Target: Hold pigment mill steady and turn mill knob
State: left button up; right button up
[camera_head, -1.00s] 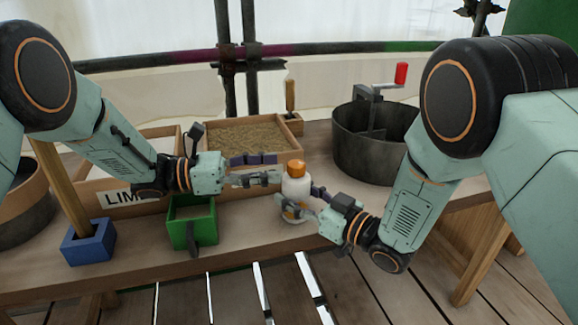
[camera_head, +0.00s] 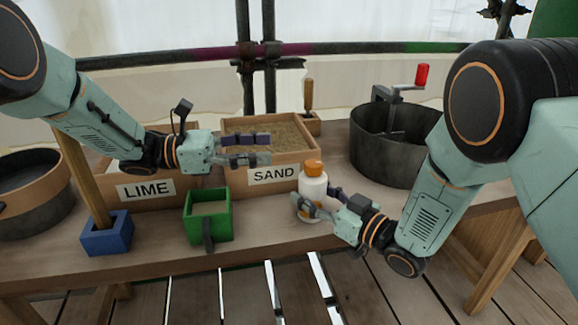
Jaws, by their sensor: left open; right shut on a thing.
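The pigment mill (camera_head: 313,188) is a white upright bottle shape with an orange knob (camera_head: 314,168) on top. It stands on the bench near the front edge. My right gripper (camera_head: 316,203) is shut on the mill's lower body from the right, and its fingers hide part of it. My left gripper (camera_head: 268,149) is open and empty. It is up and to the left of the knob, in front of the sand box, with a clear gap to the knob.
The sand box (camera_head: 272,175) and lime box (camera_head: 150,191) stand behind. A green box (camera_head: 222,222) and a blue block (camera_head: 107,240) holding a wooden handle are left along the front. A dark tub (camera_head: 368,155) with a red-handled crank (camera_head: 421,75) stands at the right.

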pick_arm(q)
jog(key=s+d+r+n+t, duration=0.1)
jog(key=s+d+r+t, duration=0.1)
jog(key=d+r+t, duration=0.3)
jog(key=n+y, duration=0.2)
jog(key=n, duration=0.1)
send_near(306, 170)
jog(key=shift+t, duration=0.3)
jog(key=x, duration=0.4)
jog(key=shift+d+r, duration=0.15)
jog(key=x, duration=0.6)
jog(key=shift+f, duration=0.2)
jog(key=shift+x, duration=0.8)
jog(key=shift+r, duration=0.1)
grip_shut()
